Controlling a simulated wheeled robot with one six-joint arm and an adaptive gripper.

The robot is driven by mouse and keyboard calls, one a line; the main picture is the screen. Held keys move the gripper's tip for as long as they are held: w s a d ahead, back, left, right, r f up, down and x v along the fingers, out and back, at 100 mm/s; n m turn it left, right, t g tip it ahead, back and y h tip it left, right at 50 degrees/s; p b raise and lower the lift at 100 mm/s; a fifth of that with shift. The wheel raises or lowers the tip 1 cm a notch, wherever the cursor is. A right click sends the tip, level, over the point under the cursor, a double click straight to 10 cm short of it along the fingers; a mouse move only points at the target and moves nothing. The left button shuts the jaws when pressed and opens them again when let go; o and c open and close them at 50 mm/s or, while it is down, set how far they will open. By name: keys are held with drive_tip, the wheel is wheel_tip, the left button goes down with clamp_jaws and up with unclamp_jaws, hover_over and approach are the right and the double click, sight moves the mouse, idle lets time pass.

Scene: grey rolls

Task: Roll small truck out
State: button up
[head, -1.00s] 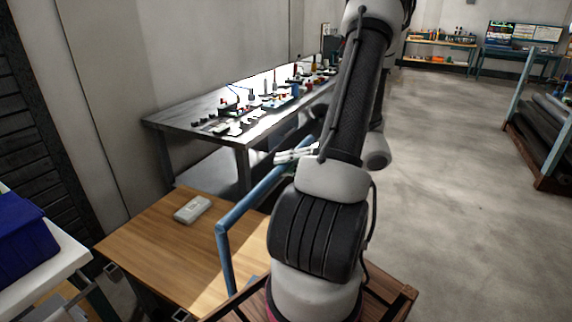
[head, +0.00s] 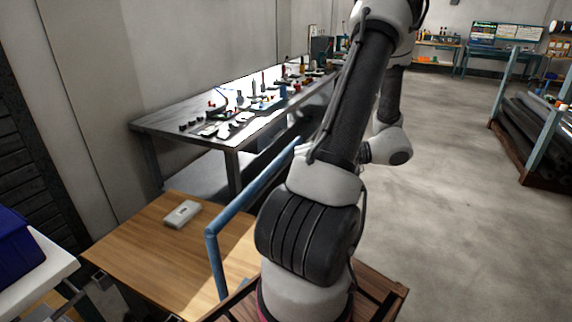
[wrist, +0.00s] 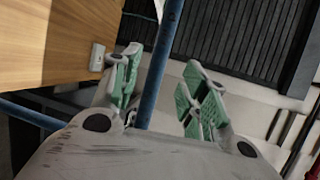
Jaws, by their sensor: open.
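A blue tubular handle (head: 250,190) stands beside the wooden top, left of my arm; it looks like the small truck's handle, but its wheels and most of its base do not show. In the wrist view a blue bar (wrist: 161,75) runs between the two green-padded fingers of my gripper (wrist: 163,88). The fingers are apart on either side of it, and I cannot tell whether they touch it. In the head view my gripper is hidden behind my arm.
A wooden table (head: 150,240) with a small grey box (head: 182,213) is at left. A metal workbench (head: 170,125) with several tools stands along the wall. A rack of dark rolls (head: 540,145) is at right. The concrete floor (head: 450,200) between is open.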

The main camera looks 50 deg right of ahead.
drive_tip(key=shift+v, duration=1.65)
drive_tip(key=s+a+f+m+g+h, duration=0.3)
drive_tip(key=s+a+m+g, duration=0.15)
drive_tip(key=s+g, duration=0.35)
drive_tip(key=w+a+r+n+h, duration=0.4)
drive_tip(key=a+r+n, duration=0.3)
drive_tip(key=a+r, duration=0.1)
drive_tip(key=w+a+r+n+h, duration=0.4)
drive_tip(key=w+a+r+n, duration=0.1)
drive_tip(key=a+r+n, duration=0.2)
drive_tip(key=shift+a+r+n+t, duration=0.3)
drive_tip(key=shift+a+r+n, duration=0.05)
drive_tip(key=shift+r, duration=0.2)
